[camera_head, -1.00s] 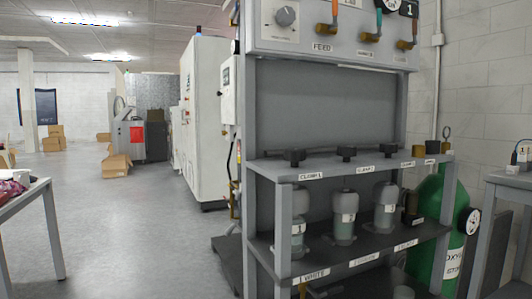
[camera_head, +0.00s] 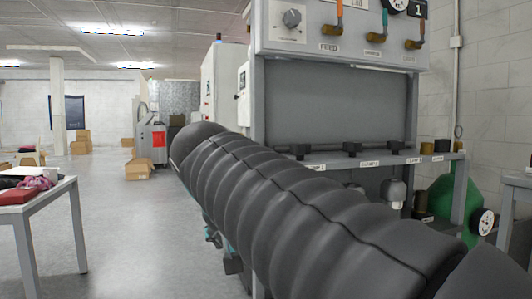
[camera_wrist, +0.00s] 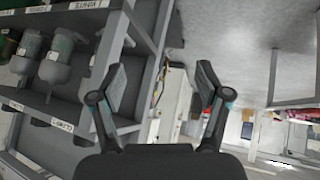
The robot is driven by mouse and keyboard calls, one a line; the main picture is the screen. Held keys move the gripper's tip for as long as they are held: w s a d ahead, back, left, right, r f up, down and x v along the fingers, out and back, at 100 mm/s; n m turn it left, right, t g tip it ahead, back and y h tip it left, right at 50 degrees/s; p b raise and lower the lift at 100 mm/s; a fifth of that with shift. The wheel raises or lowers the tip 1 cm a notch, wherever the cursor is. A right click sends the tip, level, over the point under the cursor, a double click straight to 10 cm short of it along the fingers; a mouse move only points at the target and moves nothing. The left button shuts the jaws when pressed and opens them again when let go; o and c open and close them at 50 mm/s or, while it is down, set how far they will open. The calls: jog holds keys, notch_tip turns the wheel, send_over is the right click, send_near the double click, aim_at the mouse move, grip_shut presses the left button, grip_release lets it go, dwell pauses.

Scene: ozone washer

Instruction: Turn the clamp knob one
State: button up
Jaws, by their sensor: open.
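A label reading CLAMP 1 (camera_wrist: 62,126) shows on the shelf edge in the wrist view, where I cannot clearly make out the knob. My gripper (camera_wrist: 162,75) is open and empty, with fingers spread beside the rack and the shelf to their left. It is apart from the knob. In the head view my arm hides much of the lower rack; small dark parts below it may be the gripper.
A green cylinder with a gauge (camera_head: 482,222) is at right. A table (camera_head: 40,195) stands at far left, with clear floor (camera_head: 130,230) between.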

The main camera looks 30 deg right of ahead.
jog(key=w+d+r+m+h+b, duration=0.1)
jog(key=w+d+r+m+h, duration=0.15)
jog(key=r, duration=0.25)
jog(key=w+d+r+m+h+b, duration=0.1)
jog(key=w+d+r+m, duration=0.15)
jog(key=r, duration=0.35)
jog(key=m+g+h, duration=0.2)
jog(key=m+h, duration=0.1)
jog(key=m, duration=0.2)
send_near(298, 145)
jog(key=shift+h, duration=0.25)
jog(key=x, duration=0.3)
jog(key=b+x, duration=0.1)
jog(key=x, duration=0.7)
jog(key=shift+w+f+b, duration=0.1)
jog(key=shift+w+b, duration=0.25)
jog(key=shift+w, duration=0.1)
jog(key=shift+a, duration=0.1)
jog(key=c, duration=1.2)
